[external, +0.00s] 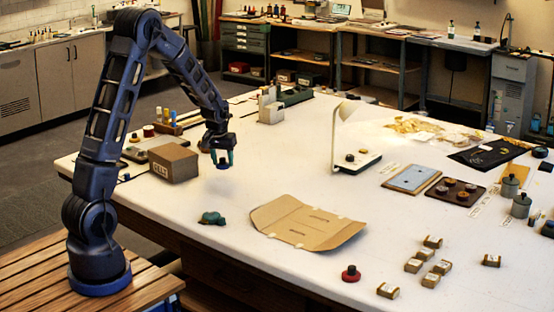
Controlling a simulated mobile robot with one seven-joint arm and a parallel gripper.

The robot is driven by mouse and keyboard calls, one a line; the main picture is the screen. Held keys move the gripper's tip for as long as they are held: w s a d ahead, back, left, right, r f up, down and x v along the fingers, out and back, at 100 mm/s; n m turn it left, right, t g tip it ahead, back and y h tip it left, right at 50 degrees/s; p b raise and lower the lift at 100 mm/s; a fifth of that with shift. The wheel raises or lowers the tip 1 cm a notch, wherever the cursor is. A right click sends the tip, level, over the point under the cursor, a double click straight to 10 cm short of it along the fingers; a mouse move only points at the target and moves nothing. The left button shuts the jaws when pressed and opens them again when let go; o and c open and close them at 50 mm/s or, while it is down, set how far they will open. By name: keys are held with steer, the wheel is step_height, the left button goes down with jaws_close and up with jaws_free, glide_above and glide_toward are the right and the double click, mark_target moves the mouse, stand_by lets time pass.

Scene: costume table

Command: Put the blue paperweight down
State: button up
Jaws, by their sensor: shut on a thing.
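My gripper (221,157) hangs above the white table (240,212), just right of a brown cardboard box. It points down and is shut on the blue paperweight (223,166), a small dark blue piece low between the fingers. The paperweight appears held above the tabletop. Its upper part is hidden by the fingers.
A brown box (173,163) stands close to the left of my gripper. A teal lump (212,218) lies nearer the front edge. An open tan folder (305,222) lies to the right. A white lamp (336,140) stands behind it. Bare tabletop lies below and right of the gripper.

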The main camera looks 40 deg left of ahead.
mark_target(222, 164)
steer(key=shift+f, duration=2.2)
steer(key=shift+f, duration=0.15)
steer(key=o, duration=1.2)
steer(key=s+d+r+m, duration=0.15)
steer(key=s+r, duration=0.35)
steer(key=r, duration=0.5)
steer(key=s+d+r+n, duration=0.1)
steer(key=s+d+r, duration=0.1)
steer(key=s+r, duration=0.55)
steer(key=s+d+r+m, duration=0.1)
steer(key=s+r, duration=0.2)
steer(key=s, duration=0.6)
steer(key=s+d+r+m+t, duration=0.1)
steer(key=s+d+r, duration=0.1)
steer(key=s, duration=0.7)
steer(key=s+d+r+m+h, duration=0.1)
steer(key=s+r, duration=0.3)
steer(key=s, duration=0.5)
steer(key=shift+s+d+r+m+t, duration=0.2)
steer(key=shift+s+d+m+t, duration=0.15)
steer(key=shift+d+m, duration=0.2)
